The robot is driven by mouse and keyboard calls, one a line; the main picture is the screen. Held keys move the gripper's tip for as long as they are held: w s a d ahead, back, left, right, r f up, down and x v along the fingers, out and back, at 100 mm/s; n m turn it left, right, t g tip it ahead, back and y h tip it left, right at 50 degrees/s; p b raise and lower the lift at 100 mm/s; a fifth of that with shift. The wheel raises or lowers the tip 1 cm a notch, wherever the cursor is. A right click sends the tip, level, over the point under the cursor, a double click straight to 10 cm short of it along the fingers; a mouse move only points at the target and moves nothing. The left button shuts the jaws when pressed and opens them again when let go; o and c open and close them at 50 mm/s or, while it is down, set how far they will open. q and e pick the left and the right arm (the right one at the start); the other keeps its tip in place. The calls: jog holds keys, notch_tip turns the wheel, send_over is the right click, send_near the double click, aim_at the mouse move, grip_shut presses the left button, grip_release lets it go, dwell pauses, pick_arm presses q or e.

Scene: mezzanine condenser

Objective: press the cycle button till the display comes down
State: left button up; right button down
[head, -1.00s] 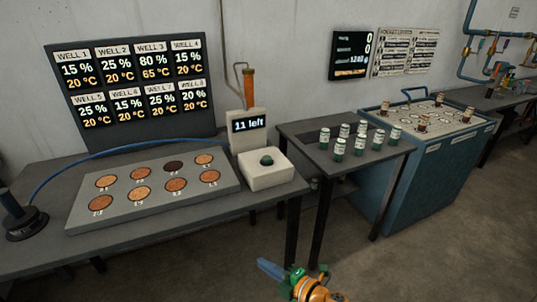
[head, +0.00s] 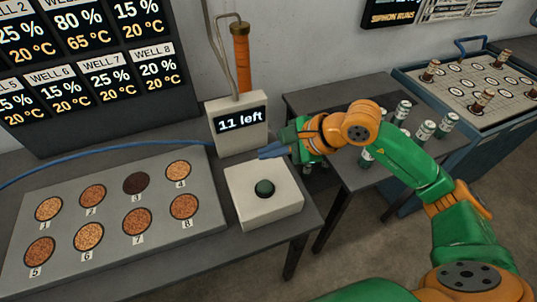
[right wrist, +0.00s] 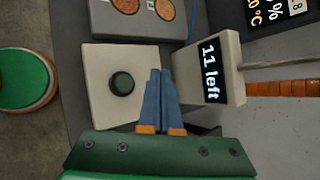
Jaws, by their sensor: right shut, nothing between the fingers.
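The cycle button (head: 264,188) is a dark green dome on a white box (head: 275,212) at the right end of the table. It also shows in the right wrist view (right wrist: 122,84). The display (head: 240,123) stands just behind the box and reads "11 left"; it shows in the right wrist view (right wrist: 211,71). My right gripper (head: 264,152) is shut and empty, its blue fingers above the back part of the box, apart from the button. In the right wrist view the fingertips (right wrist: 160,74) lie between button and display. My left gripper is not in view.
A grey tray of numbered wells (head: 112,205) lies left of the box, with a blue hose (head: 100,166) behind it. A well readout board (head: 100,60) stands at the back. Several green vials (head: 425,132) stand on a side table behind my right arm.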

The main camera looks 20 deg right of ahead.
jog(key=b, duration=0.6)
send_near(262, 183)
jog(key=w+a+f, duration=0.2)
jog(key=w+a, duration=0.1)
jog(key=shift+w+a+f, duration=0.1)
jog(key=shift+w+a, duration=0.2)
pick_arm(q)
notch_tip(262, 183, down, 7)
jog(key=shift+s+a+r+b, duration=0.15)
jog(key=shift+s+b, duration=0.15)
jog(key=shift+b, duration=0.1)
pick_arm(e)
jog(key=shift+f, duration=0.3)
dwell(0.6)
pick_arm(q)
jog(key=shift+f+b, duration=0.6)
pick_arm(e)
jog(key=shift+f, duration=0.35)
